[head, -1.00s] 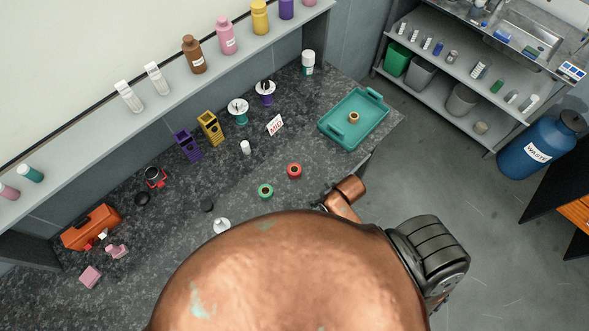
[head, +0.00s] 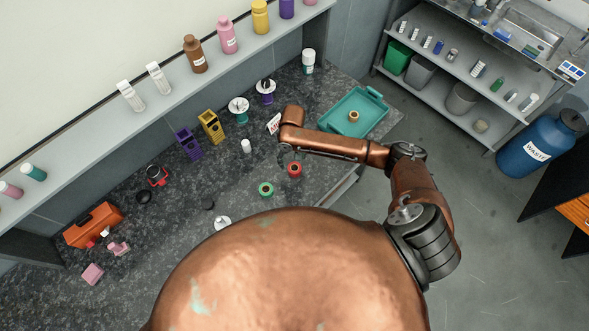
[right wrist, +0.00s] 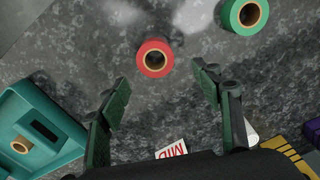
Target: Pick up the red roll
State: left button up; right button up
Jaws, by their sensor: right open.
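The red roll (head: 295,171) lies on the dark speckled bench, right of the green roll (head: 266,189). In the right wrist view the red roll (right wrist: 144,66) stands hole-up, its tan core showing, just beyond the fingertips. My right gripper (right wrist: 163,90) is open and empty, with one green-padded finger on each side below the roll, not touching it. In the head view my right arm reaches over the bench and the gripper, mostly hidden by its wrist, is close to the red roll. My left gripper is not in view.
The green roll (right wrist: 246,12) is right of the red one in the wrist view. A teal tray (head: 375,126) holding a tan roll (head: 353,117) lies behind my right forearm. A small sign (head: 273,124), a white bottle (head: 246,146) and yellow (head: 210,126) and purple (head: 187,143) holders stand nearby.

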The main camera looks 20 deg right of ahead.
aim_at(293, 166)
jog(key=f, duration=0.7)
jog(key=shift+w+d+f, duration=0.15)
jog(key=shift+d+f, duration=0.1)
jog(key=shift+f, duration=0.05)
jog(key=shift+c, duration=0.4)
jog(key=c, duration=1.2)
jog(key=shift+o, duration=0.2)
jog(key=shift+r, duration=0.1)
